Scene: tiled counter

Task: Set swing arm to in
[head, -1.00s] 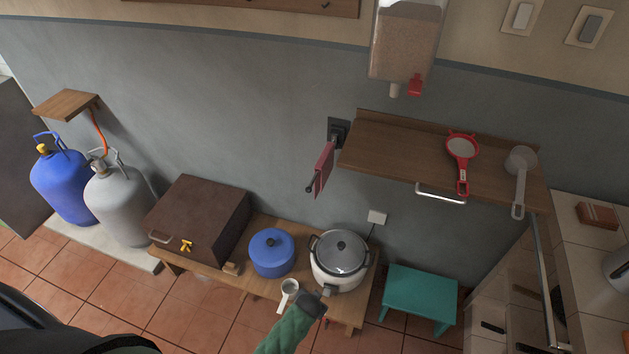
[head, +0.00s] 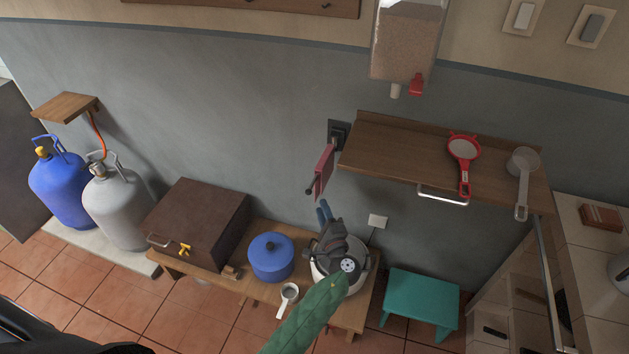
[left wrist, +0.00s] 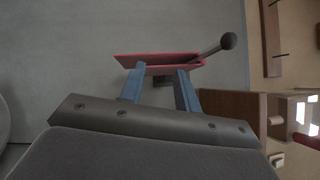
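The swing arm (head: 311,188) is a dark rod with a ball end, mounted on the wall left of the wooden shelf. It sticks out from the wall, and a red cloth-like piece (head: 324,170) hangs on it. In the left wrist view the red piece (left wrist: 160,59) lies just beyond my fingertips, and the rod with its ball end (left wrist: 228,41) points up and right. My left gripper (head: 323,209) is just below the swing arm, its blue fingers pointing up. The fingers are apart with nothing clearly between them; contact cannot be told. My right gripper is not in view.
A wooden shelf (head: 400,150) with a red strainer (head: 464,150) is right of the swing arm. A grain dispenser (head: 408,40) hangs above. Below, a low bench holds a rice cooker (head: 325,284), partly hidden by my arm, and a blue pot (head: 271,257). The wall left of the arm is clear.

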